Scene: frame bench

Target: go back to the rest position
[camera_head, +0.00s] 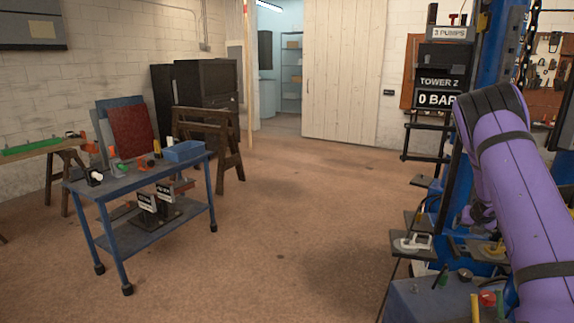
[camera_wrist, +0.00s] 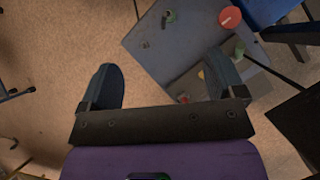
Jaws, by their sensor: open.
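My gripper (camera_wrist: 163,78) shows in the wrist view with its two dark fingers spread wide apart and nothing between them. The camera looks down past the fingers at brown floor and a grey bench top. The right finger overlaps the grey bench top (camera_wrist: 160,62); the left finger is over floor. In the head view my purple arm reaches down the right side, and the gripper itself cannot be made out there.
A blue tower (camera_head: 487,58) with a "0 BAR" sign (camera_head: 436,99) stands close beside my arm. Small shelves and the grey bench (camera_head: 415,297) are at lower right. A blue cart (camera_head: 133,178) stands at left. The middle floor (camera_head: 300,220) is clear.

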